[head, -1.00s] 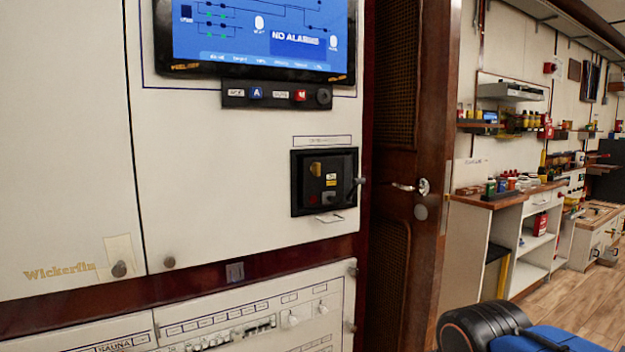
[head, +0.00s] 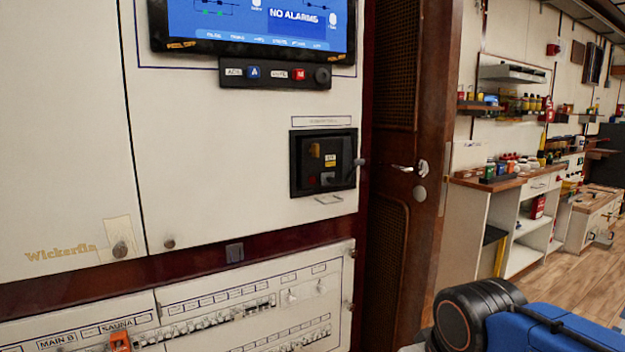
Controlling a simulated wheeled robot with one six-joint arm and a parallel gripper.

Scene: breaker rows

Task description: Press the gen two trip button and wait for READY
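A black breaker unit (head: 324,163) is set in the white upper panel, right of centre. It has a small yellow label, a dark red spot at lower left and a lever sticking out at its right side. The lettering above it is too blurred to read, so I cannot tell whether it is gen two. No READY text is legible. The screen (head: 258,25) above reads NO ALARMS. My arm shows as black and blue links at the bottom right. My gripper is not in view.
A button strip (head: 275,74) with a blue A and a red M hangs under the screen. Below, a breaker panel (head: 240,310) has rows of switches and an orange piece under SAUNA. A brown door (head: 400,170) stands right, then shelves and open wooden floor.

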